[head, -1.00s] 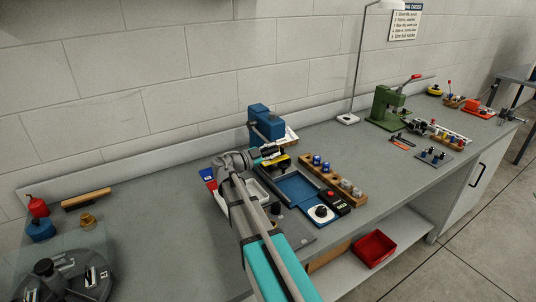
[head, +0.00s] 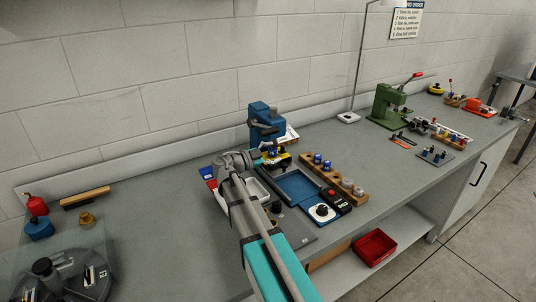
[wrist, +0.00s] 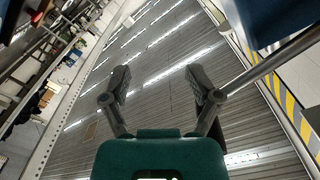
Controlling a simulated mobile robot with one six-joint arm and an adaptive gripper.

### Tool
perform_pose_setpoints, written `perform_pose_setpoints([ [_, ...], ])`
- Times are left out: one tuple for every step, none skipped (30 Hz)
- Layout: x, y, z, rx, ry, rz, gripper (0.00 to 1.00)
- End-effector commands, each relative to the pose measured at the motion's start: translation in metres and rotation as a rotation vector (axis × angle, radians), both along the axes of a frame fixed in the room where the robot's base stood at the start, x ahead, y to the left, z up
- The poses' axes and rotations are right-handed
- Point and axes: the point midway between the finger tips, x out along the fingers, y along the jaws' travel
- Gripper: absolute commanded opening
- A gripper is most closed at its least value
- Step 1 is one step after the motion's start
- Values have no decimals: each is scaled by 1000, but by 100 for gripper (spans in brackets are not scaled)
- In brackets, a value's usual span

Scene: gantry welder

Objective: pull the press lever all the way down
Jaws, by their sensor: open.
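The blue press (head: 263,122) stands on the bench against the wall in the head view. Its lever is hard to make out there, partly behind my arm. My gripper (head: 268,153) is low in front of the press, small and partly hidden by my own wrist. In the wrist view my gripper (wrist: 156,82) is open, with nothing between its two dark fingers. A grey rod (wrist: 282,57), perhaps the press lever, comes in from the right and ends by the outer side of the right finger. A dark blue body, likely the press (wrist: 278,18), fills the top right corner.
A blue tray (head: 297,186), a wooden block with several pegs (head: 335,178) and a white bin (head: 259,188) crowd the bench around my arm. A green press with a red-tipped handle (head: 386,105) stands farther right.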

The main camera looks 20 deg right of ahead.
Motion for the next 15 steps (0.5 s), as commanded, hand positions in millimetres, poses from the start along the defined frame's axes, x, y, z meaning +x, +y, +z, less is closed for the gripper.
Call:
perform_pose_setpoints([
  [0, 0, 0, -1, 0, -1, 71],
  [0, 0, 1, -2, -1, -1, 71],
  [0, 0, 1, -2, -1, -1, 71],
  [0, 0, 1, -2, -1, -2, 71],
  [-1, 0, 1, -2, -1, -2, 71],
  [-1, -1, 1, -3, -1, -2, 71],
  [-1, -1, 2, -3, -1, -2, 71],
  [-1, -1, 2, -3, -1, -2, 71],
  [-1, -1, 2, -4, -1, -3, 71],
  [-1, -1, 2, -4, -1, -3, 71],
  [-1, 0, 2, -4, -1, -3, 71],
  [-1, 0, 2, -4, -3, -2, 71],
  [-1, 1, 2, -4, -3, -2, 71],
  [-1, 2, 2, -4, -3, -2, 71],
  [-1, 3, 2, -4, -3, -2, 71],
])
